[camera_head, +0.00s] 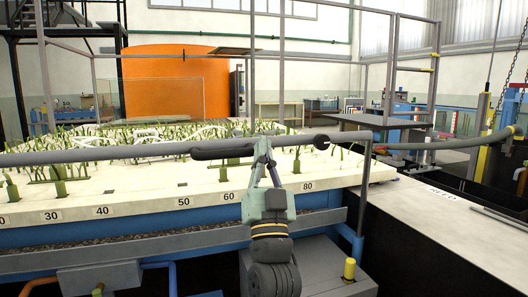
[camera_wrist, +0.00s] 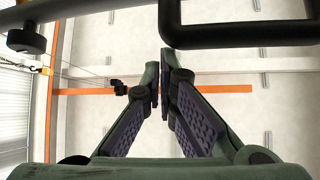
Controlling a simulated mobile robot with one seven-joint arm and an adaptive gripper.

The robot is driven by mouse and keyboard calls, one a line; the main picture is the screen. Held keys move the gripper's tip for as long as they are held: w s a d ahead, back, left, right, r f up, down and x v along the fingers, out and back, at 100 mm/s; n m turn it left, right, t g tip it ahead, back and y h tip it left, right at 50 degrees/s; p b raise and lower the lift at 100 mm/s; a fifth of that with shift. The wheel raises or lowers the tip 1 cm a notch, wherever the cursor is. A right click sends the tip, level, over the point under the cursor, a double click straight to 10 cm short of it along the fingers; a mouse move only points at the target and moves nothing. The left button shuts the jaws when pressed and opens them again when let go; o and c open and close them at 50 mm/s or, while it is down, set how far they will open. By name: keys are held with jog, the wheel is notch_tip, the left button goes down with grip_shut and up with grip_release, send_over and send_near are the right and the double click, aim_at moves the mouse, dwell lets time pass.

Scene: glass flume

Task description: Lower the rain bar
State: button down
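The rain bar appears to be the long grey pipe (camera_head: 95,153) running across the front of the planted bed in the head view. A dark, rounded loop (camera_head: 225,151), perhaps its handle, sits along it. My gripper (camera_head: 262,143) points up in front of the pipe, its tips at the pipe's height. In the wrist view the fingers of my gripper (camera_wrist: 160,68) slant together with almost no gap at the tips. A dark loop (camera_wrist: 245,40) overlaps the view just above the tips. I see nothing clearly between them, and contact cannot be told.
The pale planted bed (camera_head: 130,188) has a numbered front edge over a blue frame. Grey upright posts (camera_head: 253,60) rise around it. A hose (camera_head: 450,144) runs off right from the pipe.

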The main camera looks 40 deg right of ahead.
notch_tip(320, 180, down, 24)
jog(key=b, duration=1.9)
jog(key=shift+w+r, duration=0.15)
jog(key=shift+w, duration=0.15)
